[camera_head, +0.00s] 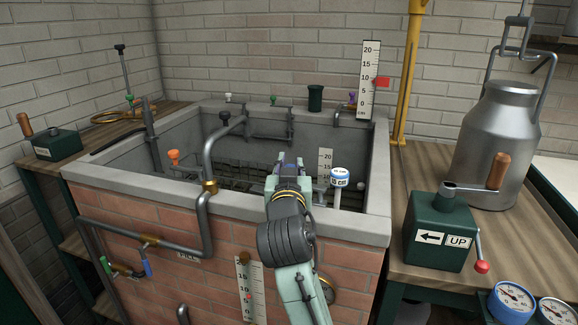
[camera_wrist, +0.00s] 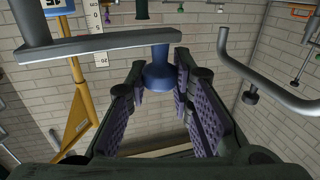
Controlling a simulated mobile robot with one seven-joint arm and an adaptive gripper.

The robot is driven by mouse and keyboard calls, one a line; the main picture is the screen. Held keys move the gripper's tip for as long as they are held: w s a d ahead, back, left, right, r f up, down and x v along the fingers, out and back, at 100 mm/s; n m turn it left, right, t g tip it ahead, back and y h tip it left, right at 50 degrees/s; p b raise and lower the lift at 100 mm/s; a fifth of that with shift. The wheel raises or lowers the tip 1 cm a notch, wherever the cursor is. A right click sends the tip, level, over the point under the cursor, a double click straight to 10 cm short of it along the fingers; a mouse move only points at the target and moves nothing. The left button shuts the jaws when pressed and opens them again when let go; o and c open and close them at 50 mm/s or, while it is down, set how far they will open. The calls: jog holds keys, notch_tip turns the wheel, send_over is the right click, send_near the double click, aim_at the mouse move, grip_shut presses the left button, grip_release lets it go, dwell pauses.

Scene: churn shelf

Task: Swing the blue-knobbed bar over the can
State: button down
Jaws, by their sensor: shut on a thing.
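My gripper (camera_head: 286,168) reaches over the front of the brick-walled tank. In the wrist view its two purple-padded fingers (camera_wrist: 160,78) are shut on the blue knob (camera_wrist: 158,76). The knob is on the end of a grey bar (camera_wrist: 100,45), which runs to the left in that view. In the head view my gripper hides most of the bar and knob. A large metal can (camera_head: 497,145) with a tall handle stands on the wooden bench at the right, well apart from my gripper.
A green crank box (camera_head: 437,238) with an arrow and "UP" sign stands before the can. A blue-topped gauge (camera_head: 340,176) is just right of my gripper. A bent pipe with a black knob (camera_head: 224,118) rises at left. Yellow pipe (camera_head: 408,75) stands behind the tank's right corner.

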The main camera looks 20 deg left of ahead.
jog(key=shift+w+d+m+h, duration=0.1)
jog(key=shift+w+m+h, duration=0.3)
jog(key=shift+m+h, duration=0.45)
jog(key=c, duration=1.4)
grip_release()
jog(key=shift+c, duration=0.2)
jog(key=shift+s+n, duration=0.15)
jog(key=shift+n, duration=0.1)
jog(key=s, duration=0.4)
jog(key=s+d, duration=0.1)
jog(key=s, duration=0.2)
jog(key=shift+s, duration=0.1)
